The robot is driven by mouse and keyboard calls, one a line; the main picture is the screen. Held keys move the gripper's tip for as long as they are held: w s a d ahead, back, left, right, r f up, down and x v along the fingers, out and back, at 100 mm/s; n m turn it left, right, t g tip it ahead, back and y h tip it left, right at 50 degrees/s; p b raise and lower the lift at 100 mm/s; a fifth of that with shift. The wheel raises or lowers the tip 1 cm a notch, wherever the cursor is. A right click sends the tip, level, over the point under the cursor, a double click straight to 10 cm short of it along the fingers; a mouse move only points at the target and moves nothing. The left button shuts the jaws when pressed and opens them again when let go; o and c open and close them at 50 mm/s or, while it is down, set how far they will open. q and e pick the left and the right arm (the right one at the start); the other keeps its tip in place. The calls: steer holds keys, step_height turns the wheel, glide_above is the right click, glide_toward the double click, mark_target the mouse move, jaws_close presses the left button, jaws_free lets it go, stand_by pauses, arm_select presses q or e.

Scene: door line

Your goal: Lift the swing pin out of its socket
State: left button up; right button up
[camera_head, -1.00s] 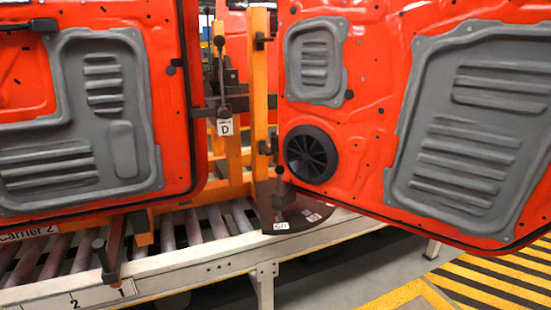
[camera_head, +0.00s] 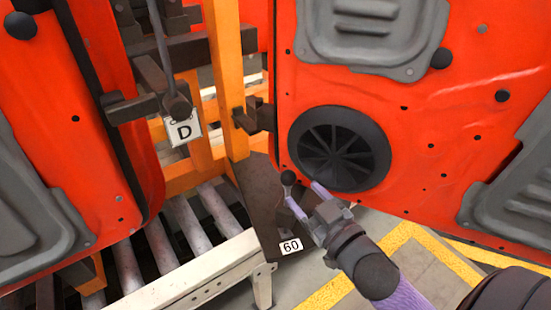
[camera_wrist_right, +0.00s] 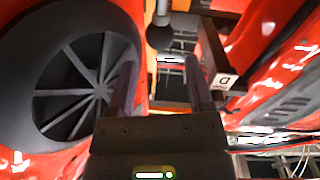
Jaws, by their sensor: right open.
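The swing pin shows as a dark ball knob (camera_head: 288,177) above the dark swing plate (camera_head: 262,205), beside the red door on the right. Its lower part and its socket are hidden behind my gripper or too small to make out. My right gripper (camera_head: 303,195) is open, with its fingertips close to the knob. In the right wrist view a dark ball knob (camera_wrist_right: 159,36) on a pale stem lies beyond the gap between the open fingers (camera_wrist_right: 158,68). Nothing is held between them. My left gripper is out of view.
The red door (camera_head: 420,140) with a round black speaker (camera_head: 340,148) is close beside my right gripper. A tag marked D (camera_head: 183,131) hangs by the orange frame (camera_head: 226,80). Another red door panel and a roller conveyor (camera_head: 160,250) lie left.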

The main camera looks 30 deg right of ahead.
mark_target(288, 190)
steer(key=w+b, duration=0.1)
steer(key=w, duration=0.7)
steer(key=shift+w, duration=0.15)
steer(key=shift+c, duration=0.4)
jaws_close()
